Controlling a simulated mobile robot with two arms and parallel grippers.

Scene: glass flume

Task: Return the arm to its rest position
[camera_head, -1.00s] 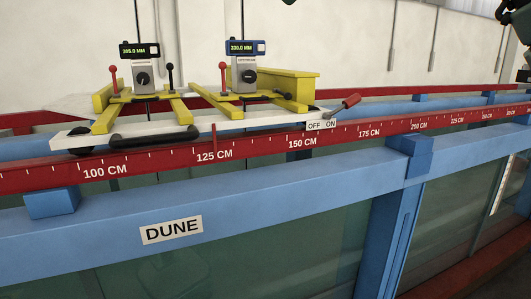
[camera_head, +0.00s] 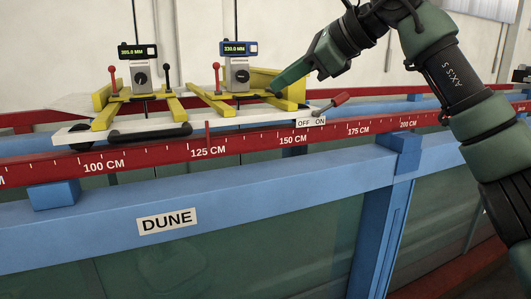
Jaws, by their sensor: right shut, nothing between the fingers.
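My right arm (camera_head: 455,75) comes in from the right edge, dark green and black, raised over the flume. Its gripper (camera_head: 279,86) is shut and empty. In the picture its fingertips overlap the yellow frame of the carriage, just right of the right-hand gauge (camera_head: 236,75); I cannot tell whether they touch. The white carriage (camera_head: 75,136) sits on the red rail and carries two gauges; the left-hand one (camera_head: 141,78) has a black display, the right-hand one a blue display. My left gripper is not in view.
The red scale rail (camera_head: 60,167) runs across the view above a blue beam (camera_head: 90,225) labelled DUNE (camera_head: 167,220). A red-handled lever (camera_head: 338,101) stands by an OFF/ON plate (camera_head: 311,121). A blue post (camera_head: 382,235) is below my right arm. Glass panels lie under the beam.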

